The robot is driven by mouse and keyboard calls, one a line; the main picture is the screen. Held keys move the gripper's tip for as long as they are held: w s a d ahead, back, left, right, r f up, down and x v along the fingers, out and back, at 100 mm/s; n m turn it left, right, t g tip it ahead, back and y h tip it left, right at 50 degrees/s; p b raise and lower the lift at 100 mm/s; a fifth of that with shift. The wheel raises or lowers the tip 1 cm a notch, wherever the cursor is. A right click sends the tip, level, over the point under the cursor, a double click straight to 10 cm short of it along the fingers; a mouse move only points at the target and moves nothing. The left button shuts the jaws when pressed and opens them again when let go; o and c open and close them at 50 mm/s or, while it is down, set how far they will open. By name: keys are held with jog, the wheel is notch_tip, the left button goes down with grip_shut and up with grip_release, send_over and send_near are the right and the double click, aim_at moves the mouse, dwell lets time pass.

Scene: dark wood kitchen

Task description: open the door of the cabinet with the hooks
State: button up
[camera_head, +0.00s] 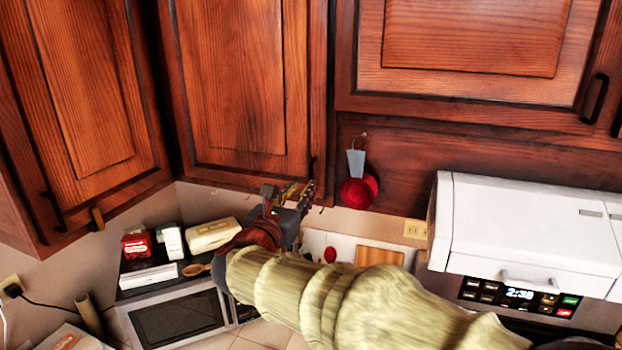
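The middle upper cabinet door (240,75) is dark reddish wood with a raised panel and looks shut. Its dark handle (313,167) is at the lower right corner of the door. Small thin hooks (322,210) seem to hang under this cabinet near its right end. My gripper (289,190) is just below and left of the handle, at the door's lower edge, pointing up. Its fingers look apart, with a yellowish bit showing between them. I cannot tell whether they touch the door. My arm in a pale sleeve covers the counter behind it.
A left cabinet door (80,90) and a right cabinet door (470,45) flank it. A microwave (178,318) with boxes on top is below left.

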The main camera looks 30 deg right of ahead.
aim_at(310, 179)
jog(key=shift+p+x, duration=0.7)
jog(key=shift+x, duration=3.25)
jog(key=c, duration=0.3)
jog(key=c, duration=0.4)
grip_shut()
